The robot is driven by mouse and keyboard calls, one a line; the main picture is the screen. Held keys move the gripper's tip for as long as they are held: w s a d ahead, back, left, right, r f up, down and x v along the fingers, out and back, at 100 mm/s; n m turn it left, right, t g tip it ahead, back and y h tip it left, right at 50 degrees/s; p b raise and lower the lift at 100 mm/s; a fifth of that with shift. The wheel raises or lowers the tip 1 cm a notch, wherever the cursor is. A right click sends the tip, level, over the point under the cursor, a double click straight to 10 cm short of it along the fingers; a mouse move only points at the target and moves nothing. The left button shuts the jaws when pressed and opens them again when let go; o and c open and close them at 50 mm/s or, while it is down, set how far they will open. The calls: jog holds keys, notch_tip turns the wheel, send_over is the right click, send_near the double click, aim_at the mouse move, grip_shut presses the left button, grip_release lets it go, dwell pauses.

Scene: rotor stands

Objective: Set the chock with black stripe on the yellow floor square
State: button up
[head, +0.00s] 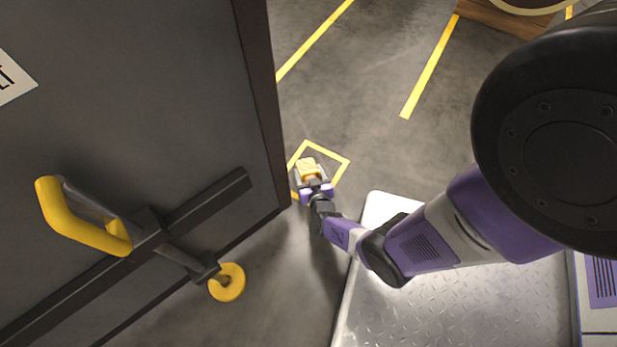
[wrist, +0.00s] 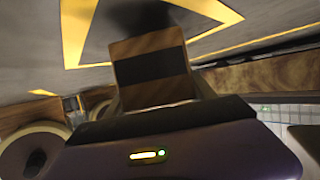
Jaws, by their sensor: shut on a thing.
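My gripper (head: 312,181) is low over the floor at the end of my outstretched arm, shut on the chock (head: 308,167). In the head view the chock looks yellow. In the wrist view the chock (wrist: 150,72) is brown-yellow with a broad black band across it, held between the fingers. The yellow floor square (head: 338,178) is a painted outline around the chock and gripper in the head view. Its outline (wrist: 72,40) also shows behind the chock in the wrist view, with a dark shadow inside. I cannot tell whether the chock touches the floor. My arm hides part of the outline.
A dark door (head: 150,90) with a yellow handle (head: 85,225) stands close left of the square. A metal tread-plate platform (head: 450,310) lies at the lower right. Yellow floor lines (head: 430,68) and open grey floor lie beyond. A wooden stand (head: 505,17) is at the top right.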

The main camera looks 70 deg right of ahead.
jog(key=shift+f, duration=0.75)
jog(key=shift+r, duration=0.1)
jog(key=o, duration=1.7)
jog(key=shift+o, duration=0.2)
